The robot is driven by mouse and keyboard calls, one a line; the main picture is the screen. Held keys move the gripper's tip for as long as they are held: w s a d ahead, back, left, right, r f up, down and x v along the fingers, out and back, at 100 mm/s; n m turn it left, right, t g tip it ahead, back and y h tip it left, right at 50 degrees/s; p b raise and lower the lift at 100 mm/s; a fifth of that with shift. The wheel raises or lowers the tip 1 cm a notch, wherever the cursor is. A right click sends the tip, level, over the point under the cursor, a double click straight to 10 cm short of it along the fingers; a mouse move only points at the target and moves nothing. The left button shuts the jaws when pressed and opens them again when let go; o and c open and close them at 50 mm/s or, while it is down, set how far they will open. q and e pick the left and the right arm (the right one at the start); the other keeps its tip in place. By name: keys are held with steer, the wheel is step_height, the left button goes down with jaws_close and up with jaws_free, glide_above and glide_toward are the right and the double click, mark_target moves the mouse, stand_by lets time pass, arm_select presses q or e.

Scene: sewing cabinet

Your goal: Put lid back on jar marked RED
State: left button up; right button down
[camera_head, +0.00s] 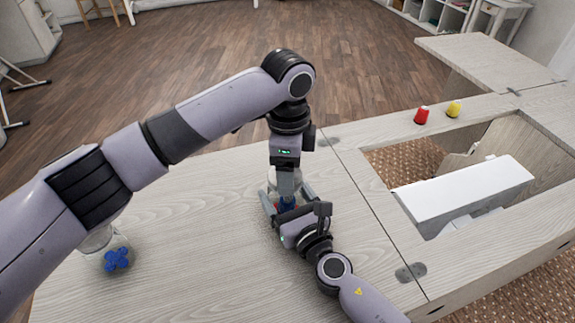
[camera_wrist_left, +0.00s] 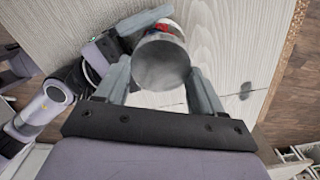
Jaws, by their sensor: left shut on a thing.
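In the head view, my left gripper (camera_head: 286,190) points down over the table. In the left wrist view its fingers (camera_wrist_left: 160,88) are shut on the sides of a round grey lid (camera_wrist_left: 160,66). A jar with red contents (camera_wrist_left: 162,27) shows just beyond the lid, and a bit of red shows low between the grippers in the head view. I cannot tell whether the lid touches the jar's rim. My right gripper (camera_head: 287,208) comes in low from the front right, with its fingers beside the jar. Its grip is mostly hidden. The jar's marking is not readable.
A clear jar with blue contents (camera_head: 116,258) stands at the left, partly behind my left arm. An opening with a white machine (camera_head: 465,195) lies to the right. The front table is clear.

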arm_select(q)
steer(key=m, duration=0.6)
steer(key=shift+s+m, duration=0.1)
steer(key=shift+m, duration=0.2)
steer(key=m, duration=0.6)
steer(key=shift+s+a, duration=0.1)
steer(key=shift+a, duration=0.05)
steer(key=m, duration=0.7)
steer(key=shift+a, duration=0.15)
steer(key=m, duration=0.5)
steer(key=shift+a, duration=0.1)
steer(key=o, duration=1)
steer(key=shift+r, duration=2.2)
